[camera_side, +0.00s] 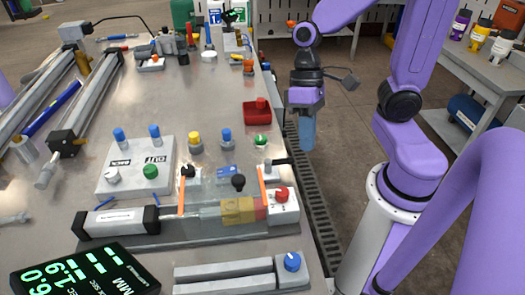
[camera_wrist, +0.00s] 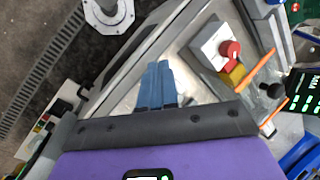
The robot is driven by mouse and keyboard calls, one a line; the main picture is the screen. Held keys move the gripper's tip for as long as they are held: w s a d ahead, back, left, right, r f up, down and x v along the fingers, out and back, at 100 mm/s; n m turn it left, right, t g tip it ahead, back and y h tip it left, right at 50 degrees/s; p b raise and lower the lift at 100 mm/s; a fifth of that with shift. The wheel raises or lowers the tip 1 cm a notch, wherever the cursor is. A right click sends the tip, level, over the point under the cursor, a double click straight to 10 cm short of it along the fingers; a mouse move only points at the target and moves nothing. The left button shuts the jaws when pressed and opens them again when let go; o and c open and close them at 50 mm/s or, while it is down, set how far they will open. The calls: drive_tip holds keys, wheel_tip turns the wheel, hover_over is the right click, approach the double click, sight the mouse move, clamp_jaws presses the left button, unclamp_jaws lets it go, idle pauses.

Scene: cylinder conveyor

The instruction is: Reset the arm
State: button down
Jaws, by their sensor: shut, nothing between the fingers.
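My gripper (camera_side: 307,142) hangs from the purple arm at the right of the side view, with its blue fingers pointing down. It is just off the right edge of the metal workbench (camera_side: 225,95), above the floor grating. The fingers are together and hold nothing. In the wrist view, my gripper (camera_wrist: 157,72) shows as two blue fingers side by side, with the bench surface behind them.
On the bench stand a white control box (camera_side: 137,165), a pneumatic cylinder (camera_side: 120,222) with a yellow block (camera_side: 238,211), a red button box (camera_side: 282,202) and a red tray (camera_side: 257,113). A digital display (camera_side: 85,275) lies in front. A side table is at right.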

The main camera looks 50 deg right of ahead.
drive_tip(key=s+n+t+h, duration=0.1)
drive_tip(key=n, duration=0.2)
drive_tip(key=s+d+n+t+h, duration=0.1)
drive_tip(key=s+n, duration=0.1)
drive_tip(key=n, duration=0.1)
drive_tip(key=s+r+n+t+h, duration=0.1)
drive_tip(key=s+n, duration=0.1)
drive_tip(key=n, duration=0.2)
drive_tip(key=shift+s+d, duration=0.1)
drive_tip(key=shift+d, duration=0.1)
idle(2.4)
